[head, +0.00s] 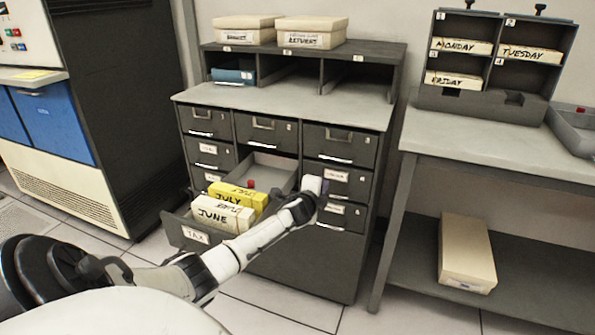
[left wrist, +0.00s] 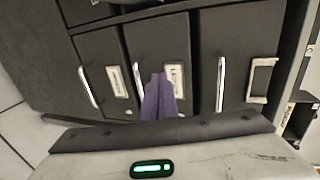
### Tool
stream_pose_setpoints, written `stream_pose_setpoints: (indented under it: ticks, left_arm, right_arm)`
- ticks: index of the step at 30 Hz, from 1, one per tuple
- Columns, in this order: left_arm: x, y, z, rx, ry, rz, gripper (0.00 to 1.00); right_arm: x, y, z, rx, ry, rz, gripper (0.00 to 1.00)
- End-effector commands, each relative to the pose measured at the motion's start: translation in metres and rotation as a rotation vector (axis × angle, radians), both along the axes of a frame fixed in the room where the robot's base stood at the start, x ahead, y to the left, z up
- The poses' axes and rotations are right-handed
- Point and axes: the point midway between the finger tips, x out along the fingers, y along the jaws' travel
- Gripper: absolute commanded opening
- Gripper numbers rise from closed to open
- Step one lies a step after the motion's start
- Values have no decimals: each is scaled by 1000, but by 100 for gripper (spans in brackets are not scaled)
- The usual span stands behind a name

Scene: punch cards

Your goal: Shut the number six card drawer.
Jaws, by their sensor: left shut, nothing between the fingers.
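A dark card cabinet (head: 300,250) has three columns of drawers. In its right column, second row, is a labelled drawer (head: 338,178) whose front looks about level with its neighbours; its number is too small to read. In the left wrist view that drawer's label (left wrist: 175,80) and bar handle (left wrist: 137,76) show. My left gripper (head: 324,187) is shut and empty at this drawer front. Its purple fingers (left wrist: 160,97) overlap part of the label; I cannot tell if they touch. My right gripper is not in view.
A middle-column drawer (head: 190,233) stands pulled out, holding a yellow JULY box (head: 238,197) and a white JUNE box (head: 222,214). My left arm passes in front of it. A grey side table (head: 490,150) stands right; floor (head: 300,310) shows in front.

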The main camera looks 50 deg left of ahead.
Motion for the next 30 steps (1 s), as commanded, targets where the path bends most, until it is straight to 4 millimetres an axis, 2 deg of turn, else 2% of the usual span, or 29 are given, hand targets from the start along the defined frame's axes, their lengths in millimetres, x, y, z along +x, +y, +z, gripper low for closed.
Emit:
stream_pose_setpoints:
  ticks: [1,15,21,30]
  left_arm:
    - [-7,-9,5,-3,1,-6,0]
    - [-72,-45,24,-4,4,-8,0]
    - [-83,-51,28,-4,3,-7,0]
    - [-86,-56,24,-15,6,-10,0]
  right_arm:
    - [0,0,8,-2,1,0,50]
    - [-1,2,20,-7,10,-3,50]
    - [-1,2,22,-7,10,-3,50]
    - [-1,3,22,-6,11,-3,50]
